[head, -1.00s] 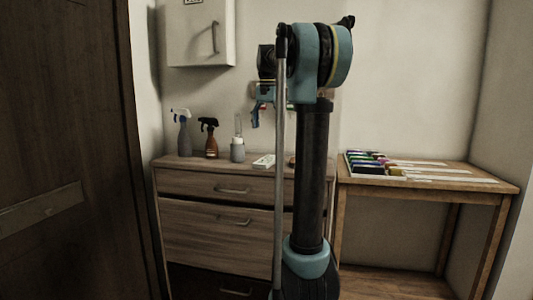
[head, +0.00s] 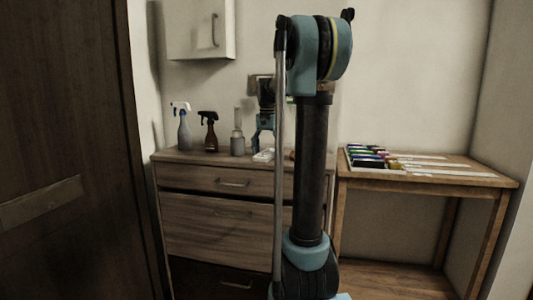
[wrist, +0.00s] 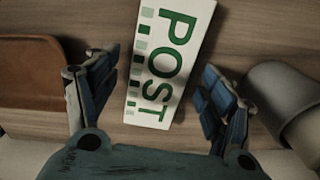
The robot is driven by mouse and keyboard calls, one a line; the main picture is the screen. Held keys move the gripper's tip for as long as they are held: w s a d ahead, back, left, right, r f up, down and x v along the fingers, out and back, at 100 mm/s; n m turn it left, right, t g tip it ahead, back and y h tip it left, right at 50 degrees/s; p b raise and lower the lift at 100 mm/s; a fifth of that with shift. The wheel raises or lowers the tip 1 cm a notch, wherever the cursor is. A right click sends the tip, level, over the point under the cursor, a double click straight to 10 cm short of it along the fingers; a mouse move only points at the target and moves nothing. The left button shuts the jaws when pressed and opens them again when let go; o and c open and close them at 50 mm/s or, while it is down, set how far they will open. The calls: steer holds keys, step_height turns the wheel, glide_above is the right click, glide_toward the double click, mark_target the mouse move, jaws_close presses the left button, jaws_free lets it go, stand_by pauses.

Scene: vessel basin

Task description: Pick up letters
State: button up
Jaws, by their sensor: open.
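A white stack or packet of letters with green "POST" print (wrist: 168,58) lies on the wooden chest top in the wrist view. In the head view it is the small white thing (head: 263,155) on the chest. My gripper (wrist: 158,68) is open and empty above it, with one finger on each side of the packet; I see no clear contact. In the head view my gripper (head: 263,140) is just above the chest top, partly hidden by my arm.
A brown tray-like thing (wrist: 28,75) is close to the left finger. Two spray bottles (head: 210,132) stand left on the chest (head: 215,210). A table (head: 440,180) with colourful items is at right.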

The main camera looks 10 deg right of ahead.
steer(key=shift+f, duration=0.15)
steer(key=c, duration=1.2)
steer(key=shift+o, duration=0.2)
steer(key=shift+s, duration=0.15)
